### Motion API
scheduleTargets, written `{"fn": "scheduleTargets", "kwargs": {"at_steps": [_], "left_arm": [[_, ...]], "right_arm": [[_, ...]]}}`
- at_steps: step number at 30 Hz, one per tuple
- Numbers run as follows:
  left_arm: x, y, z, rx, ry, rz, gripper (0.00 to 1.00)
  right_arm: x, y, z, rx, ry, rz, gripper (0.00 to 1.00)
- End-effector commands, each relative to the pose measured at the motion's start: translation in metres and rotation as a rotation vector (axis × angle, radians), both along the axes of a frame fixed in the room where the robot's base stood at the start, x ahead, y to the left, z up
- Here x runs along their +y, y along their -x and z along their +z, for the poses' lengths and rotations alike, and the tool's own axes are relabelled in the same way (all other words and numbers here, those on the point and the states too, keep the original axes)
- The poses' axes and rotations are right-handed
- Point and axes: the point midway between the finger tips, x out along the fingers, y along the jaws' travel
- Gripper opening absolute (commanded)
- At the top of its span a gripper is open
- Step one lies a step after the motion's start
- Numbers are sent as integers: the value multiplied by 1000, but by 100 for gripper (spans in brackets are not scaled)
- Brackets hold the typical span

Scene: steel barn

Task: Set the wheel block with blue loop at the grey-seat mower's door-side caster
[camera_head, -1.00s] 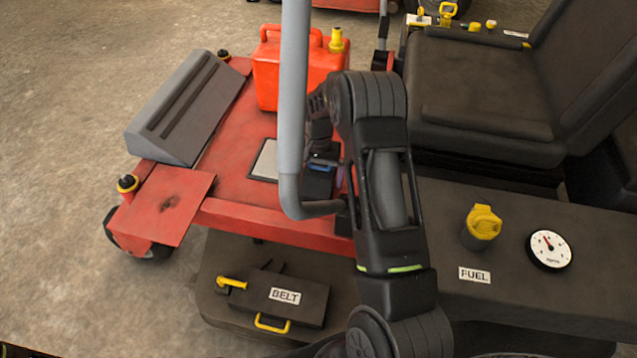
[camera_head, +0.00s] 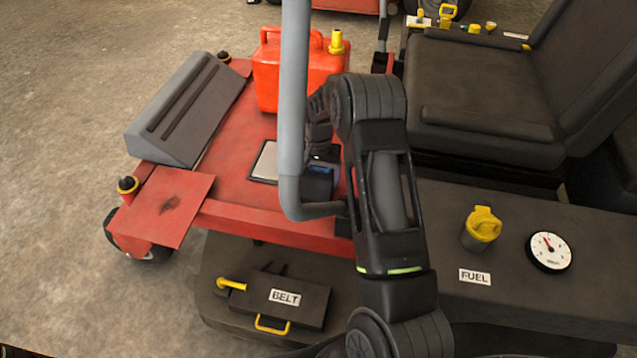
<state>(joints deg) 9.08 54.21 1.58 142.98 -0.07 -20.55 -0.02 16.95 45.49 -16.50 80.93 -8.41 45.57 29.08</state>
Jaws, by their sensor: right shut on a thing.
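My right gripper (camera_head: 322,158) is largely hidden behind my own arm and the grey lever bar (camera_head: 291,110). It is shut on a small dark block with a bit of blue at its top, the wheel block (camera_head: 317,184), over the red deck of the mower. Whether the block touches the deck cannot be told. The mower has a dark grey seat (camera_head: 485,85). A caster wheel (camera_head: 155,252) shows at its lower left corner, under a red plate (camera_head: 168,203) with a yellow-and-black cap. Which side the door is on does not show. My left gripper is out of view.
A red fuel can (camera_head: 292,75) stands on the deck beside a grey wedge-shaped footrest (camera_head: 188,108). A dark BELT cover (camera_head: 285,298) lies below the deck. A yellow fuel cap (camera_head: 482,228) and a gauge (camera_head: 550,252) are at the right. Bare floor (camera_head: 70,110) is at the left.

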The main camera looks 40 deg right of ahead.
Motion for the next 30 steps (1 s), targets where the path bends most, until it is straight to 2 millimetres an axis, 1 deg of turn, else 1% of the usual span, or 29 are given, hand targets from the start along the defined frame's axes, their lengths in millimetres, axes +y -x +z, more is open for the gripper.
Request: {"fn": "scheduleTargets", "kwargs": {"at_steps": [1, 2, 21, 26, 30], "left_arm": [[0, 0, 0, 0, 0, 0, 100], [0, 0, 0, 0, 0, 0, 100], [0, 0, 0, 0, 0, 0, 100], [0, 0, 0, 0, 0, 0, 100], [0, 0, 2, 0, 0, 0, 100]], "right_arm": [[0, 0, 0, 0, 0, 0, 67], [0, 0, 0, 0, 0, 0, 65], [0, -1, 1, -2, 1, 0, 12], [0, -1, 1, -2, 1, 0, 12], [0, -1, 7, -3, 1, 0, 12]]}}
